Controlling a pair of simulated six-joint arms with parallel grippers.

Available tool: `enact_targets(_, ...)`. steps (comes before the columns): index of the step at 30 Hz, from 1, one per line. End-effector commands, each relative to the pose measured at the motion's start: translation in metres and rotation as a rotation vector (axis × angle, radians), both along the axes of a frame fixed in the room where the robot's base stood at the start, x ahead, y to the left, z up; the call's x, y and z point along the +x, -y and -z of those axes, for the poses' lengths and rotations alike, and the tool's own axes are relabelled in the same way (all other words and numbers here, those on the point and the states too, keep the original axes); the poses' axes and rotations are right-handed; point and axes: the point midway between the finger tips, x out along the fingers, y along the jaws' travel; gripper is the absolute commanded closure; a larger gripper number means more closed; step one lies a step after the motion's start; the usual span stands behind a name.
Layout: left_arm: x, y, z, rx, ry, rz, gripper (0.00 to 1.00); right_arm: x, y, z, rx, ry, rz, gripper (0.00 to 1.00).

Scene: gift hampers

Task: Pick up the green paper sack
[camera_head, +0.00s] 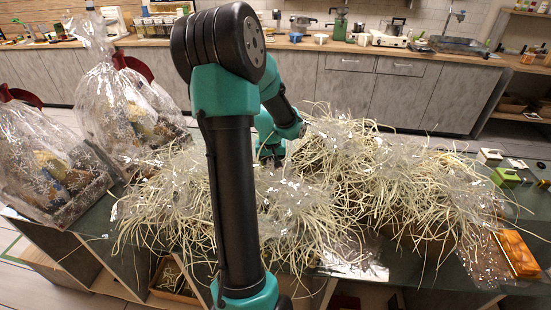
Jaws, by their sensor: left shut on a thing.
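My left arm rises through the middle of the view and bends down behind itself to the pale shredded filling. My left gripper (273,160) is at the near-left edge of the right-hand heap of filling (345,165), partly hidden by my own arm. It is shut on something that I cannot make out. I cannot clearly identify a green paper sack. A small green block-like item (505,177) lies at the right end of the counter, apart from the gripper; I cannot tell if it is a sack. My right gripper is not in view.
Two clear-wrapped hampers (118,108) (48,165) stand at the left. Pale filling and crumpled clear wrap spread over the middle of the dark counter (100,222). An orange box (518,253) lies at the right. Open shelf compartments show below the counter.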

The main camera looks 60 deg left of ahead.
Motion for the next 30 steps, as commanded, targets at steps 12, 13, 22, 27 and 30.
enact_targets(12, 0.000, 0.000, -0.001, 0.001, 0.000, -0.001, 1.00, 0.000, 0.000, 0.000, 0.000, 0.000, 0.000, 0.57)
enact_targets(13, 0.000, 0.000, -0.001, 0.001, 0.000, -0.001, 1.00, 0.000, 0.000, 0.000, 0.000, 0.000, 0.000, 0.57)
enact_targets(22, 0.000, -0.001, -0.007, 0.003, 0.002, 0.000, 1.00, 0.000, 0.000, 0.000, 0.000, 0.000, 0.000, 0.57)
enact_targets(27, 0.000, -0.001, -0.016, 0.004, 0.003, 0.000, 1.00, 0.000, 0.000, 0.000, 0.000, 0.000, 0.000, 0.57)
enact_targets(30, 0.001, -0.001, -0.022, 0.004, 0.004, 0.000, 1.00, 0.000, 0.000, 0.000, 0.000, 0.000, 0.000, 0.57)
